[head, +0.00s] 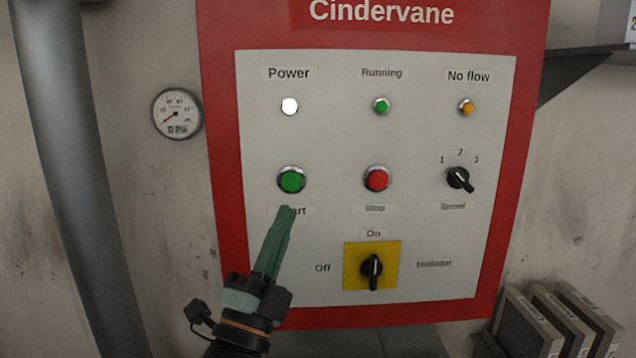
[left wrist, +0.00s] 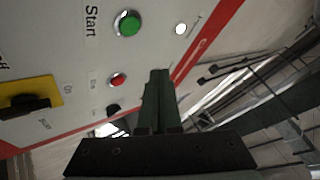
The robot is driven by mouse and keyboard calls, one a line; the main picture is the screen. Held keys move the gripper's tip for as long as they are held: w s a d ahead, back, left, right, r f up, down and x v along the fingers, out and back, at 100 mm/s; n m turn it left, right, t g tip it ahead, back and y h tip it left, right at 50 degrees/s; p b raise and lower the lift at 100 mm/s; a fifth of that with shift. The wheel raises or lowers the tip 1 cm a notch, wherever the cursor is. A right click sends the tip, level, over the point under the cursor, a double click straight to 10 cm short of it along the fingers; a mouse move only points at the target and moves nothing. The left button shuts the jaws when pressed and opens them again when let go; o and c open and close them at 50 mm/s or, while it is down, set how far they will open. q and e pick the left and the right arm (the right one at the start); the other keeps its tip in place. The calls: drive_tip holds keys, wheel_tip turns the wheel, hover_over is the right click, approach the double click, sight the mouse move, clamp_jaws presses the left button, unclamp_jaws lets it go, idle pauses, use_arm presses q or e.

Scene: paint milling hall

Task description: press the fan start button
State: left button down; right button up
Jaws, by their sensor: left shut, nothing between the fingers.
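The green start button (head: 291,180) sits in a metal ring on the white panel (head: 330,220) of a red-edged cabinet. It also shows in the left wrist view (left wrist: 128,24). My left gripper (head: 286,212) is shut and empty. In the head view its tips overlap the "Start" label just below the green button. I cannot tell how far the tips are from the panel. In the left wrist view the shut fingers (left wrist: 160,75) are to the lower right of the button. My right gripper is in neither view.
The red stop button (head: 377,179) is right of the green one. A black isolator knob (head: 372,269) on a yellow plate points to "On". The power lamp (head: 289,106) is white. A gauge (head: 177,114) reads 0 Pa. A speed selector (head: 459,178) is at right.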

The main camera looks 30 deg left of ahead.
sight(291, 181)
use_arm(q)
drive_tip(key=shift+s+d+r+t, duration=0.1)
drive_tip(key=shift+s+r+t, duration=0.05)
drive_tip(key=shift+r, duration=0.25)
drive_tip(key=shift+s+d+r+t, duration=0.1)
drive_tip(key=shift+r+t, duration=0.05)
drive_tip(key=shift+r, duration=0.2)
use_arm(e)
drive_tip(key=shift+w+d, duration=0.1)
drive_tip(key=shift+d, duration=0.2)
use_arm(q)
drive_tip(key=shift+w, duration=0.1)
drive_tip(key=shift+w+a+b, duration=0.2)
drive_tip(key=shift+w+a, duration=0.55)
drive_tip(key=shift+w, duration=0.5)
drive_tip(key=shift+w+a+b, duration=0.2)
drive_tip(key=shift+w+a, duration=0.6)
drive_tip(key=shift+w, duration=0.4)
drive_tip(key=shift+w+a+b, duration=0.2)
drive_tip(key=shift+w+a, duration=0.55)
drive_tip(key=shift+w, duration=0.5)
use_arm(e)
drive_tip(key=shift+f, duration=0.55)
use_arm(q)
drive_tip(key=shift+w+a, duration=0.2)
drive_tip(key=shift+w, duration=0.15)
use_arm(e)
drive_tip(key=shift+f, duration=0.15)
